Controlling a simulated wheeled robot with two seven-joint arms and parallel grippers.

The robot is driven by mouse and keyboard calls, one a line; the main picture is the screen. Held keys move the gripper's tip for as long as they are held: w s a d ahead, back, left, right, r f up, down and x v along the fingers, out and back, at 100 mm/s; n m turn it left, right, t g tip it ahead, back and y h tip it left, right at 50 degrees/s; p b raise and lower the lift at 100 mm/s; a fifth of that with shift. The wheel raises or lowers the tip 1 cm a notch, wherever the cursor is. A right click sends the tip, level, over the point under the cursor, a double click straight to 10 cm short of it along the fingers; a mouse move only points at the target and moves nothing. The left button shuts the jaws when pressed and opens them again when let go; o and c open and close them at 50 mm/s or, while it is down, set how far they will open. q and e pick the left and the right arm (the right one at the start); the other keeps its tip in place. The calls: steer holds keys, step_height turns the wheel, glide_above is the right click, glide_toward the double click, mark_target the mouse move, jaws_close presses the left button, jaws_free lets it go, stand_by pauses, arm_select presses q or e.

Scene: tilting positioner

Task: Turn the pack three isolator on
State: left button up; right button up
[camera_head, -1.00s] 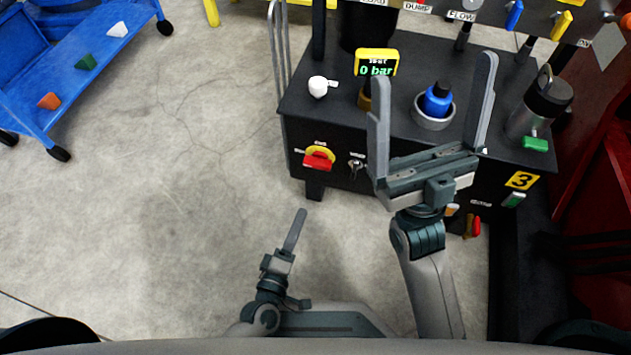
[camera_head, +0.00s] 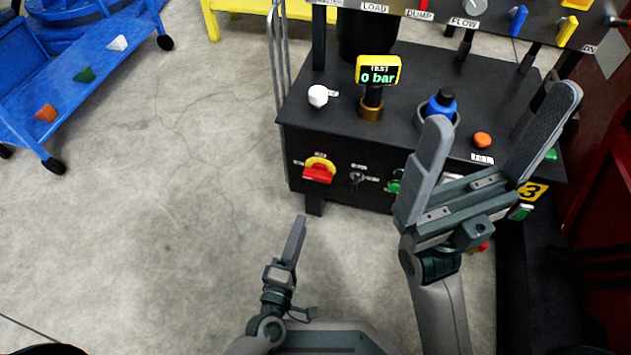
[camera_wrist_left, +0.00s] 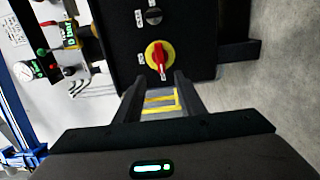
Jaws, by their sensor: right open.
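The isolator (camera_head: 318,170) is a red handle on a yellow disc on the front of the black pack (camera_head: 300,113). Its handle lies about level. It also shows in the left wrist view (camera_wrist_left: 158,58), just beyond the fingertips. A yellow plate with "3" (camera_head: 532,191) marks the pack's right front. My left gripper (camera_head: 298,222) is below and in front of the isolator, apart from it; in the left wrist view its two fingers (camera_wrist_left: 157,88) are spread and empty. My right gripper (camera_head: 500,110) is open and empty in front of the pack's right side, hiding part of it.
A key switch (camera_head: 357,178) sits right of the isolator. On top are a white knob (camera_head: 318,96), a gauge reading 0 bar (camera_head: 378,71) and a blue-capped fitting (camera_head: 442,102). A blue cart (camera_head: 75,65) stands left. The floor between is clear.

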mark_target(316, 180)
arm_select(q)
steer(key=b+x, duration=0.2)
steer(key=x, duration=1.3)
steer(key=shift+w+d+b, duration=0.1)
steer(key=shift+w+b, duration=0.25)
steer(key=shift+c, duration=0.6)
jaws_close()
